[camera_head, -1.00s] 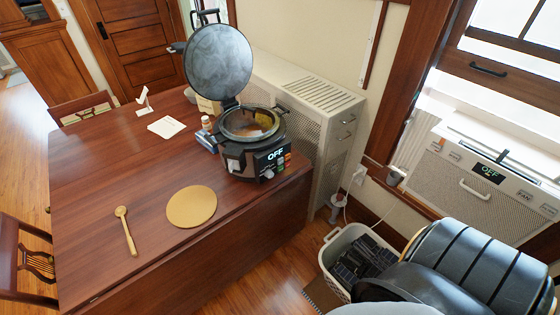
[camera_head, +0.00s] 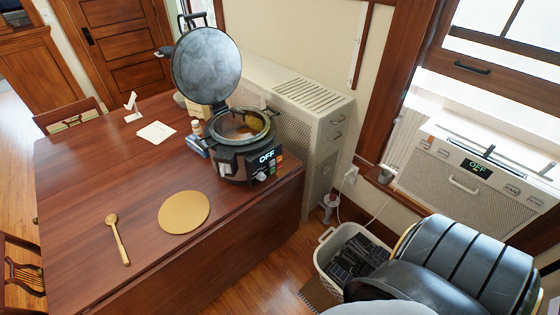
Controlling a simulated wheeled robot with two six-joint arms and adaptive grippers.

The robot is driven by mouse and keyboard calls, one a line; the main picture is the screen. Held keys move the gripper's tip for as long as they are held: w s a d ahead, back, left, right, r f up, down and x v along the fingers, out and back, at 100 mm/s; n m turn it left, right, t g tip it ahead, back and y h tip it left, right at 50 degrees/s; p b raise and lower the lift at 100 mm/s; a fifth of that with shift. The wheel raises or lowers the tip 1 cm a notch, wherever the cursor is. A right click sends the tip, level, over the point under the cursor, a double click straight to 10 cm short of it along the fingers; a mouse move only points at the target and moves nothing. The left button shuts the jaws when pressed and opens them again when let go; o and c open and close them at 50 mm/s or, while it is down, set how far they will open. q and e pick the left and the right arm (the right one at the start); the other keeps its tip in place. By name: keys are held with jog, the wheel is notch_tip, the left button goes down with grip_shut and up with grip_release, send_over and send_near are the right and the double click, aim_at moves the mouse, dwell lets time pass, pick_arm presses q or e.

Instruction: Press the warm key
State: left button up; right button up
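A black cooker (camera_head: 236,140) with its round grey lid (camera_head: 206,66) raised stands on the wooden table near its right edge. Its pot is open at the top. The front panel shows a lit display (camera_head: 266,156) reading OFF. Small coloured keys (camera_head: 278,160), orange among them, sit at the panel's right side, with a round knob lower left of them. The key labels are too small to read, so I cannot tell which one is warm. Neither of my grippers is in view.
The wooden table (camera_head: 85,190) bears a round tan mat (camera_head: 184,212), a wooden spoon (camera_head: 118,240) and a white card (camera_head: 156,131). A window unit (camera_head: 465,180) at right also reads OFF. A white basket (camera_head: 325,262) stands on the floor, beside a large dark ribbed shape.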

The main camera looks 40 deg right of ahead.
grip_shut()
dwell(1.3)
